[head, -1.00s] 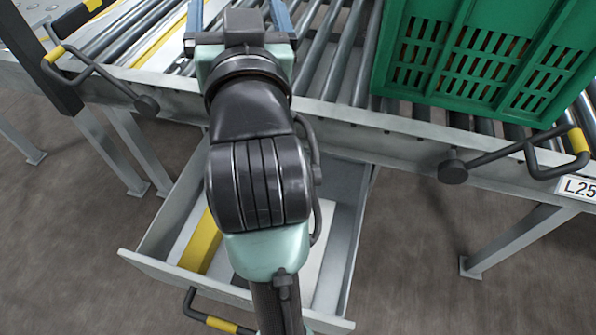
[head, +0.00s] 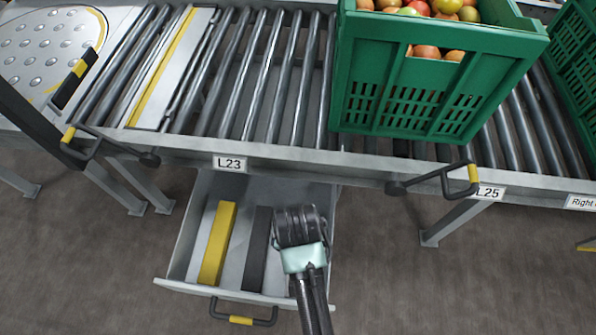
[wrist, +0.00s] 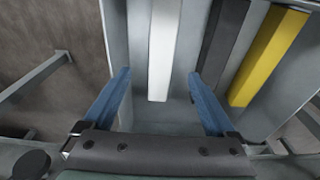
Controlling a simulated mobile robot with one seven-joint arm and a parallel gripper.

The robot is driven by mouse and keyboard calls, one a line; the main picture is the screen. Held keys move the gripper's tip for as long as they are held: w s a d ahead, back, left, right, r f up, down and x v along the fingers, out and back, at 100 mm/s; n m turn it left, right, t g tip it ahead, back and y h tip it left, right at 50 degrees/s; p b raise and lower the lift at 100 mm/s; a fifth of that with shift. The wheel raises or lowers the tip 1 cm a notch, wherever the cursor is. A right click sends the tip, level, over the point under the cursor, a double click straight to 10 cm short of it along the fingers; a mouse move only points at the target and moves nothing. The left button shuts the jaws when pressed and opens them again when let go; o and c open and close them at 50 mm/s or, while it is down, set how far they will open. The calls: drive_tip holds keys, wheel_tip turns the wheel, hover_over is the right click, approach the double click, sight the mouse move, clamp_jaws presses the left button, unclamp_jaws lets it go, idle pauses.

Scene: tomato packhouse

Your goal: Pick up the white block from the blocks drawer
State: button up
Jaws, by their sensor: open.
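The blocks drawer (head: 222,290) is open below the conveyor. In the wrist view a white block (wrist: 163,50) lies lengthwise in it, with a dark grey block (wrist: 221,45) and a yellow block (wrist: 268,58) to its right. In the head view the yellow block (head: 217,243) and the dark block (head: 256,250) show, while my arm hides the white one. My gripper (wrist: 158,75) is open and empty. Its two blue fingers show on either side of the white block's near end in the picture; their height above it is hard to tell.
The drawer's side wall (wrist: 116,40) is close to my left finger in the wrist view. The roller conveyor (head: 265,80) runs above and behind the drawer, carrying a green crate (head: 395,105) of tomatoes. The drawer's handle (head: 243,318) sticks out in front.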

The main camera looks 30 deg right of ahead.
drive_tip(key=f+b, duration=0.1)
drive_tip(key=f, duration=0.1)
drive_tip(key=f+b, duration=0.1)
drive_tip(key=f, duration=0.3)
drive_tip(key=shift+w+d+b, duration=0.2)
drive_tip(key=shift+w+b, duration=0.2)
drive_tip(key=f+b, duration=0.2)
drive_tip(key=f, duration=0.1)
drive_tip(key=w+f+b, duration=0.1)
drive_tip(key=f+b, duration=0.1)
drive_tip(key=shift+d+f, duration=0.1)
drive_tip(key=shift+d, duration=0.15)
clamp_jaws()
